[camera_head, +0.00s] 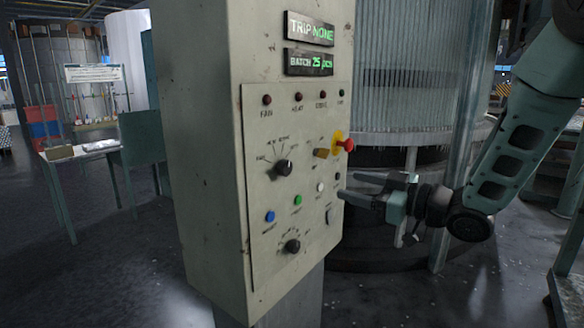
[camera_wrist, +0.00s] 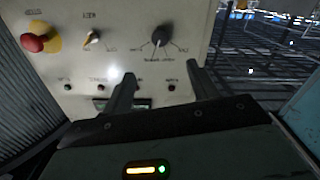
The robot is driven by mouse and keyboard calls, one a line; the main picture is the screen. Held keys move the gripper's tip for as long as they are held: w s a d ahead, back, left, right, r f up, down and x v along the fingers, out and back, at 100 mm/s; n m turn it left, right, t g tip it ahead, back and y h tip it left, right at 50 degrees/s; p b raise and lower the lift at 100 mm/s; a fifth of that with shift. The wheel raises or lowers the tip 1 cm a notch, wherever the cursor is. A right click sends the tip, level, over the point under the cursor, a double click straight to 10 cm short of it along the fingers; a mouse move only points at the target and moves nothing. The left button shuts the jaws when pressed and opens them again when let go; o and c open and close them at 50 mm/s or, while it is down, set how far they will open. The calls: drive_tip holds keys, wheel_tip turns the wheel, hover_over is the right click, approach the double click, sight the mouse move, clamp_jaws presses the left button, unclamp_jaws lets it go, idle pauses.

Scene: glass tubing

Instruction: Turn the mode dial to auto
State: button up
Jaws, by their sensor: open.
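The grey control panel (camera_head: 262,215) carries two black dials. The upper dial (camera_head: 284,167) has fan-like marks and small labels above it. The lower dial (camera_head: 292,246) sits near the panel's bottom with similar marks. I cannot read which one is the mode dial. My gripper (camera_head: 347,185) is open and empty at the panel's right side, apart from both dials. In the wrist view, which is upside down, the upper dial (camera_wrist: 160,37) appears beyond my open fingers (camera_wrist: 160,88), with its pale pointer towards the marks. The lower dial is out of that view.
A red emergency stop (camera_head: 348,145) on a yellow base and a key switch (camera_head: 321,153) sit beside the upper dial. Blue (camera_head: 270,216) and green (camera_head: 298,200) buttons lie between the dials. A ribbed cylindrical machine (camera_head: 410,70) stands behind my gripper.

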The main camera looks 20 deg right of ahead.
sight(288, 169)
drive_tip(key=p+x, duration=0.4)
drive_tip(key=x, duration=1.3)
drive_tip(key=shift+w+a+p, duration=0.1)
drive_tip(key=shift+p, duration=0.2)
drive_tip(key=shift+c, duration=0.3)
drive_tip(key=c, duration=0.9)
